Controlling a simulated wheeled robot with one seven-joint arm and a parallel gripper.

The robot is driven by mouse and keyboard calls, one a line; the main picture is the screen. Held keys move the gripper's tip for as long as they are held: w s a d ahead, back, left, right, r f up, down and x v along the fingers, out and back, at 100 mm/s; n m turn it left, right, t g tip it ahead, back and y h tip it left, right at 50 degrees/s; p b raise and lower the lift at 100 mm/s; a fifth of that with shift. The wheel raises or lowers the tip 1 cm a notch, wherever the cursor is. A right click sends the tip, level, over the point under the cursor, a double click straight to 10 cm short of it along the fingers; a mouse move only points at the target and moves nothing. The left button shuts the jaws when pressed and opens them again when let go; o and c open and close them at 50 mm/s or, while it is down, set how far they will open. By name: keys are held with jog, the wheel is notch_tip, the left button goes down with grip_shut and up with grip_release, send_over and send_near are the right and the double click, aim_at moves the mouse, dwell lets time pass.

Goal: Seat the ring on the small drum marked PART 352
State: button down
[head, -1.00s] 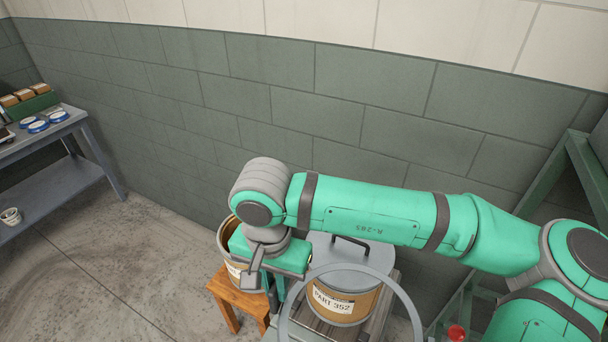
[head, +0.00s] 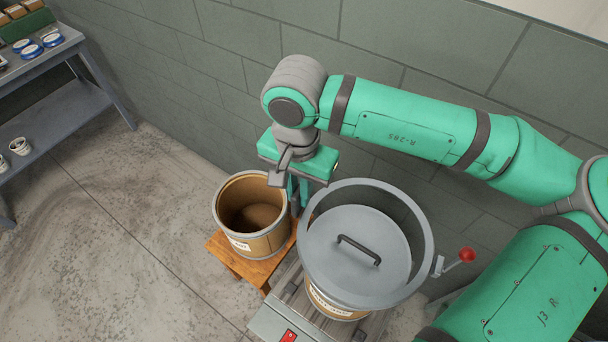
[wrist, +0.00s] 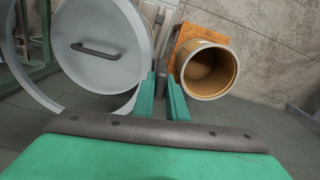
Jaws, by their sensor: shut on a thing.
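The ring (head: 424,228) is a grey band with a red-knobbed lever (head: 465,255) on its right side. My gripper (head: 299,190) is shut on the ring's left edge in the head view; the fingers also show in the wrist view (wrist: 163,97). The small drum (head: 338,311) is tan, with a grey lid (head: 345,268) and black handle. Its label is partly covered by the ring. The ring lies roughly level and surrounds the lid in the head view, with a wider gap at the back right. Its height over the lid is hard to tell.
An open tan drum (head: 275,243) stands on a wooden stool (head: 222,248) just left of the lidded drum. A grey stand with a red switch (head: 288,336) is under the lidded drum. A wall is behind; a grey shelf (head: 75,110) stands far left.

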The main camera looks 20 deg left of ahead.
aim_at(300, 209)
jog(key=shift+f, duration=4.85)
jog(key=c, duration=1.1)
grip_release()
jog(key=shift+r, duration=6)
